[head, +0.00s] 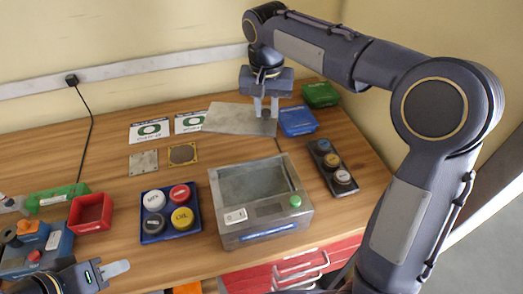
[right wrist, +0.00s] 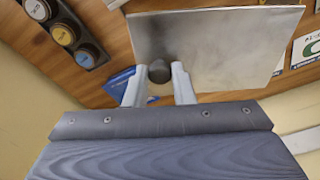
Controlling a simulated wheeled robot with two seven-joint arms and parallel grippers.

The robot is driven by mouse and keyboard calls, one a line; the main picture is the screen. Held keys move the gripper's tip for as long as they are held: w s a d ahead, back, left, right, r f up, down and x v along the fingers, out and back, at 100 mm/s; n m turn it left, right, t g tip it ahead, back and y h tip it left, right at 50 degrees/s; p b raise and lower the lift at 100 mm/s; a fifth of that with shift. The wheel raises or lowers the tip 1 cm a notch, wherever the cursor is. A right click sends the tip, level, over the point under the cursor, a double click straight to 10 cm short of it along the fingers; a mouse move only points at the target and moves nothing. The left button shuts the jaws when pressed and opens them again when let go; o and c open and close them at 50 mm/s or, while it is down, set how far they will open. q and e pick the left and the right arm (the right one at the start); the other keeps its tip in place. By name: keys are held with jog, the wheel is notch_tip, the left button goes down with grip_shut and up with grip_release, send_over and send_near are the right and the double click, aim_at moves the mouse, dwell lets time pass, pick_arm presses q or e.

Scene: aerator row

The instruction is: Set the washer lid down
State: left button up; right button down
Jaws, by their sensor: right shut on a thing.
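The washer lid (head: 230,118) is a flat grey metal plate with a dark round knob. It is at the back of the table, over part of a printed card. My right gripper (head: 266,106) points down and is shut on the knob. The lid (right wrist: 215,40) and the knob between the fingers (right wrist: 159,76) also show in the right wrist view. I cannot tell whether the lid touches the table. The washer (head: 225,220) is a grey open-topped box with a green button, at the front middle. My left gripper (head: 115,269) is low at the left; its jaw opening is unclear.
Blue (head: 298,121) and green (head: 320,95) boxes stand beside the lid's right end. A dark strip of round caps (head: 332,168) lies right of the washer, a blue tray of caps (head: 171,238) left. A red bin (head: 91,212) is further left. Bare wood (head: 225,148) lies between lid and washer.

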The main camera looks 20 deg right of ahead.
notch_tip(320, 180, down, 14)
jog(key=shift+r+b, duration=0.1)
jog(key=shift+b, duration=0.2)
jog(key=shift+f, duration=0.2)
jog(key=c, duration=1.2)
grip_release()
jog(key=shift+c, duration=0.2)
jog(key=shift+r, duration=0.15)
